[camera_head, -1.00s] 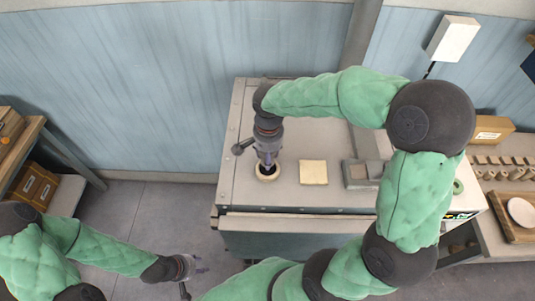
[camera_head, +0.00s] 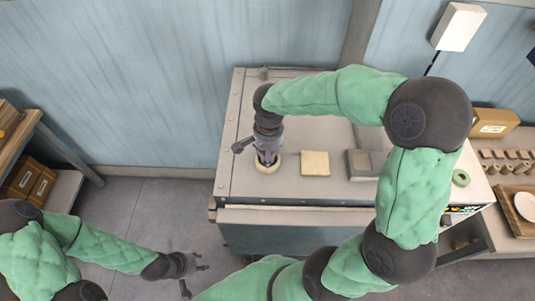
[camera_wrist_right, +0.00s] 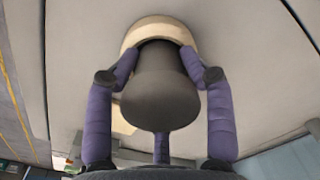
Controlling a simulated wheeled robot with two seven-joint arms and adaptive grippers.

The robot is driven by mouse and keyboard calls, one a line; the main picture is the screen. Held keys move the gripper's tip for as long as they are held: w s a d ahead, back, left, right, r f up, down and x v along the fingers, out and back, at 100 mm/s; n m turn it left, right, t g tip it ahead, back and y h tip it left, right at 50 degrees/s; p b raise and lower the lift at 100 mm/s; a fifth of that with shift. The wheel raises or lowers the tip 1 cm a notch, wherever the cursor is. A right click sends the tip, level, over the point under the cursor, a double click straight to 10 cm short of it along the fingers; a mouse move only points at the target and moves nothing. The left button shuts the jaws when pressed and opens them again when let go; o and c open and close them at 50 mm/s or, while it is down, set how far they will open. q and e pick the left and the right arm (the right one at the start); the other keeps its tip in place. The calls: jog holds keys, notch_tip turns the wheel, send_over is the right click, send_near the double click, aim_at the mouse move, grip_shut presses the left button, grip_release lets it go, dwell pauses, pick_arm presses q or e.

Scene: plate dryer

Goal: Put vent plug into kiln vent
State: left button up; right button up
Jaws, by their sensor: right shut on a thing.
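The kiln vent shows as a cream ring (camera_head: 267,167) on the grey top of the kiln (camera_head: 240,185); it also shows in the right wrist view (camera_wrist_right: 157,27). The vent plug (camera_wrist_right: 160,90) is a dark grey tapered piece between the purple fingers of my right gripper (camera_wrist_right: 160,72). The gripper is shut on it, and the plug's far end is at the ring's opening. How deep it sits is hidden by the plug itself. In the head view my right gripper (camera_head: 267,155) points down at the ring. My left gripper (camera_head: 200,262) is open and empty, low over the floor.
A cream square tile (camera_head: 315,163) and a grey square tray (camera_head: 362,164) lie on the kiln top, right of the vent. A side table (camera_head: 490,222) holds small pieces and a white plate (camera_head: 525,205).

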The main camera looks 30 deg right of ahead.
jog(key=shift+s+a+f, duration=0.1)
jog(key=shift+s+f, duration=0.15)
jog(key=shift+f, duration=0.15)
jog(key=o, duration=1.3)
jog(key=shift+o, duration=0.6)
jog(key=shift+w+f, duration=0.15)
jog(key=shift+w, duration=0.05)
jog(key=shift+s+r, duration=0.1)
jog(key=shift+r, duration=0.15)
notch_tip(320, 180, up, 12)
jog(key=shift+f, duration=0.1)
